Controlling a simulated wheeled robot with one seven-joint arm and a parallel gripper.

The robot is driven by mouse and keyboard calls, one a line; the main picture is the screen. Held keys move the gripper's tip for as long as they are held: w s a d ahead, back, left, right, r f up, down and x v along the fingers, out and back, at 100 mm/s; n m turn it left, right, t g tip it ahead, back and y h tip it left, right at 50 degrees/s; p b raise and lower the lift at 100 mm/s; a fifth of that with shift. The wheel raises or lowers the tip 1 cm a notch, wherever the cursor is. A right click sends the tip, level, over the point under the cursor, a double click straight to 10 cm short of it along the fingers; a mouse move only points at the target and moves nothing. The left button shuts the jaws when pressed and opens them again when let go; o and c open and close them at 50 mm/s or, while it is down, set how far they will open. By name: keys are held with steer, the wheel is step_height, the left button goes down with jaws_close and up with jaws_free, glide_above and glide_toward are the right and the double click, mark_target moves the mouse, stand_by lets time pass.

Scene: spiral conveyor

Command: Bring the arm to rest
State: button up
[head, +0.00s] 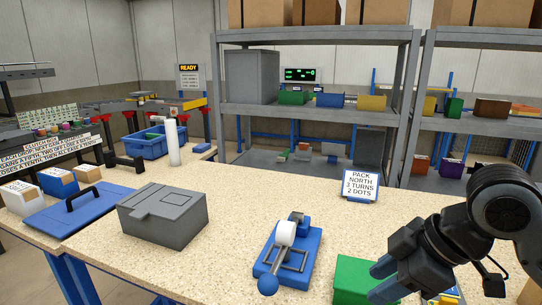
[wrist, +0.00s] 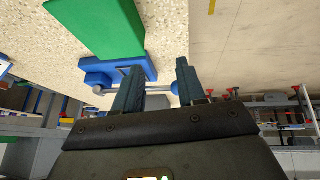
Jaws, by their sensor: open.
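My gripper (head: 384,280) is at the lower right of the head view, above the near right part of the speckled table (head: 230,260). In the wrist view my gripper (wrist: 157,90) has its two fingers well apart, with nothing between them. A green block or box (head: 352,278) is just behind and left of the fingers in the head view, and it also shows in the wrist view (wrist: 100,28). I cannot tell whether the fingers touch it. My arm reaches in from the right edge.
A blue device with a white roll (head: 288,240), a grey box (head: 163,215) and a blue lid with a black handle (head: 85,210) are on the table. A sign (head: 361,185) stands at the back edge. Shelves (head: 350,112) rise behind. The table between grey box and sign is clear.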

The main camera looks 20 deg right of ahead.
steer(key=w+a+r+m+t+y, duration=0.3)
steer(key=a+r+m+t, duration=0.15)
steer(key=a, duration=0.35)
steer(key=w+a+r+m+t+y, duration=0.25)
steer(key=a+r+t, duration=0.2)
steer(key=a, duration=0.35)
steer(key=s+d+f+m+t+h, duration=0.3)
steer(key=s+f+m+h, duration=0.6)
steer(key=s+f, duration=0.65)
steer(key=s+d+n+g, duration=0.1)
steer(key=s+d, duration=0.3)
steer(key=s, duration=0.6)
steer(key=s+d+n, duration=0.3)
steer(key=s+n, duration=0.1)
steer(key=s, duration=0.7)
steer(key=shift+s+d+g, duration=0.2)
steer(key=shift+d+g, duration=0.15)
steer(key=shift+g, duration=0.05)
steer(key=shift+d+f+h, duration=0.1)
steer(key=shift+h, duration=0.15)
